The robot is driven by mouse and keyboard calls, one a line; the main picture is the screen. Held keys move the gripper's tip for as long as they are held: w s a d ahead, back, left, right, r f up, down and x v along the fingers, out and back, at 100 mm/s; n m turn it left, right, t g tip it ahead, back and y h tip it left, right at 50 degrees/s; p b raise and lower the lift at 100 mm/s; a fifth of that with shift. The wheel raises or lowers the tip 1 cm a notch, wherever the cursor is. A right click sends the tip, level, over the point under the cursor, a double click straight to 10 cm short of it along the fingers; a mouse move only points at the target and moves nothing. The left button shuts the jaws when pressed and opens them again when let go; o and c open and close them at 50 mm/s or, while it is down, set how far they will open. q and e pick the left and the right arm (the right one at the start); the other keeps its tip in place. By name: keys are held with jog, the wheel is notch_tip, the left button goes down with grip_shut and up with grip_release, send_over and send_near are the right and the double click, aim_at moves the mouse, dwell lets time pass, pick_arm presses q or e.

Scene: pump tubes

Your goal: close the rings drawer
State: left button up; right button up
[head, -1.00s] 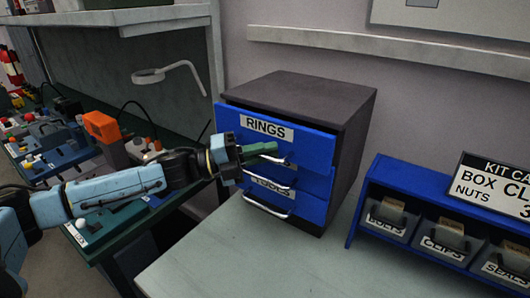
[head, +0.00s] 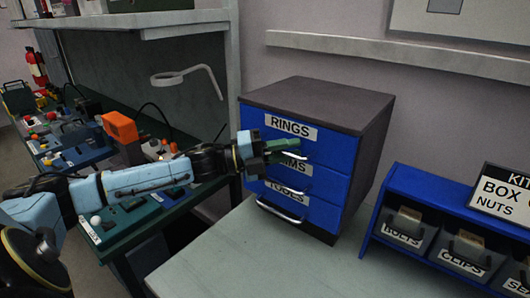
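The rings drawer (head: 335,146) is the top blue drawer of a dark grey cabinet (head: 318,101), with a white RINGS label (head: 291,127). Its front looks flush, or nearly so, with the two drawers below. My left gripper (head: 284,147) is at this drawer's front, just under the label, with its green fingers at the metal handle (head: 296,155). The fingers look close together, but whether they grip the handle or only touch the front is unclear. The gripper hides part of the handle and of the label below. My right gripper is not in view.
Two more blue drawers, the middle one (head: 325,182) and the bottom one (head: 325,214), look shut. A blue bin rack (head: 428,186) stands to the right on the pale table (head: 240,262). A cluttered bench (head: 120,232) is at left. Table in front of the cabinet is clear.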

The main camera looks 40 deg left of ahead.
pick_arm(q)
jog(key=p+v, duration=0.1)
jog(key=v, duration=1.2)
jog(key=shift+p, duration=0.3)
jog(key=shift+s, duration=0.1)
dwell(0.5)
